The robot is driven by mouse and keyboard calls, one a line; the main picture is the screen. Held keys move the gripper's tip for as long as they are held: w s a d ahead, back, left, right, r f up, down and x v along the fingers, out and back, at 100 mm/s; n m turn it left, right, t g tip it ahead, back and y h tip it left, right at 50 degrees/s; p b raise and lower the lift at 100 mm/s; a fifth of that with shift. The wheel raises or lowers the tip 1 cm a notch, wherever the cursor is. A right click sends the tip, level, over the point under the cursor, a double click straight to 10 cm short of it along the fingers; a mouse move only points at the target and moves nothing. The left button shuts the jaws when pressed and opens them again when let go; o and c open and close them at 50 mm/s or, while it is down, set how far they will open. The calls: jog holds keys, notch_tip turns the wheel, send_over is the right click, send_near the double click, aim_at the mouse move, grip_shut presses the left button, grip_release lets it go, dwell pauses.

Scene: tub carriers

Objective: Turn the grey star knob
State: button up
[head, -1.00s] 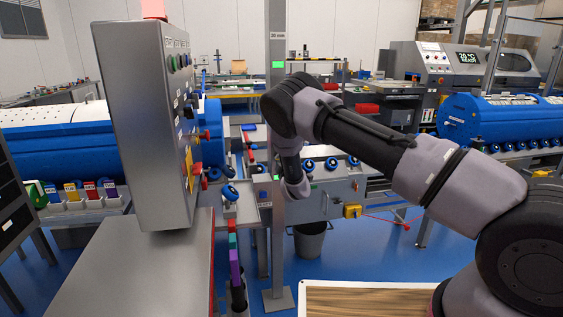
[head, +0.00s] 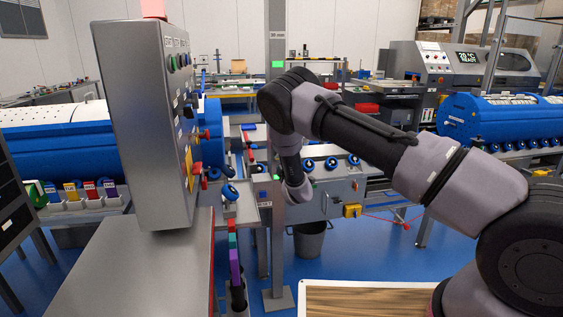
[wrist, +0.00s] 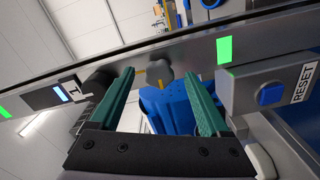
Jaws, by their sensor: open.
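The grey star knob (wrist: 159,73) shows in the wrist view on the face of a grey metal post, with yellow marks beside and below it. My gripper (wrist: 162,82) is open, with one teal finger on each side of the knob in the picture. The knob appears between the fingertips; I cannot tell whether they reach around it or touch it. In the head view my arm covers that stretch of the post, and the knob and fingers are not visible there.
A grey box with a blue button (wrist: 270,95) labelled RESET is close right of the fingers. A green light (wrist: 224,50) is on the post (head: 277,240). A tall control cabinet (head: 140,130) stands left, and a bucket (head: 309,240) is on the floor.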

jog(key=v, duration=0.8)
jog(key=shift+s, duration=0.2)
jog(key=shift+d, duration=0.1)
jog(key=w+d+r+m+g+h, duration=0.1)
jog(key=d+r+m+g+h, duration=0.1)
jog(key=d+r+m, duration=0.6)
jog(key=w+d+r+m+g+h, duration=0.15)
jog(key=d+r+m+h, duration=0.35)
jog(key=r, duration=0.6)
jog(key=s+d+r+m+g+y, duration=0.3)
jog(key=s+d+r+m+y, duration=0.1)
jog(key=s+d+r, duration=0.7)
jog(key=s+d+r+m+g, duration=0.1)
jog(key=s+r, duration=0.1)
jog(key=s, duration=0.8)
jog(key=s+d+r+m+g, duration=0.1)
jog(key=s+d+r, duration=0.1)
jog(key=s, duration=0.8)
jog(key=s+d+r+m+g, duration=0.1)
jog(key=s+d+r+m, duration=0.1)
jog(key=s, duration=0.8)
jog(key=shift+d+r+g, duration=0.2)
jog(key=shift+r+g, duration=0.15)
jog(key=shift+r, duration=0.15)
